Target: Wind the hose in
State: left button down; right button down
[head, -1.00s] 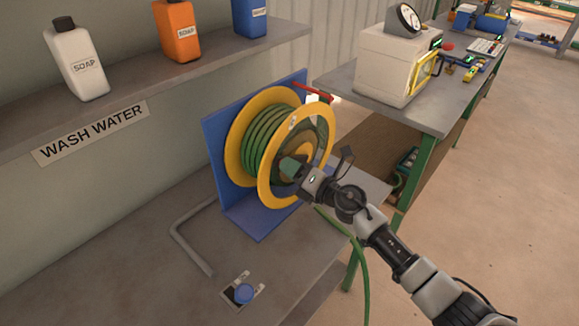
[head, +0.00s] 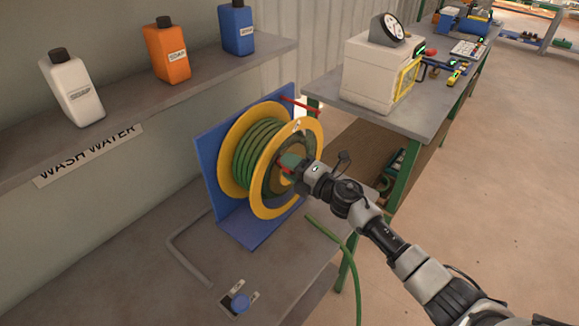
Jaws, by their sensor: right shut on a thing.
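The hose reel (head: 235,122) has yellow flanges and stands on a blue bracket (head: 215,165) on the grey bench. Green hose (head: 256,155) lies in several turns on its drum. A length of green hose (head: 345,252) runs over the bench's right edge and down out of the picture. My right gripper (head: 291,164) is at the near face of the reel, inside the yellow rim, shut on a part there, seemingly the crank handle. A red piece (head: 284,171) shows beside its fingertips. The fingers and arm hide most of the grip. My left gripper is not in view.
Soap bottles, white (head: 73,90), orange (head: 167,55) and blue (head: 237,30), stand on the shelf above the bench. A green-legged table (head: 330,87) with a white machine (head: 378,75) stands behind right. Open floor lies right.

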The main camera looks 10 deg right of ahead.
jog(key=c, duration=0.7)
grip_release()
jog(key=shift+o, duration=0.2)
jog(key=b+v, duration=0.2)
jog(key=v, duration=0.8)
jog(key=shift+s+d, duration=0.25)
jog(key=shift+s, duration=0.1)
jog(key=shift+b, duration=0.3)
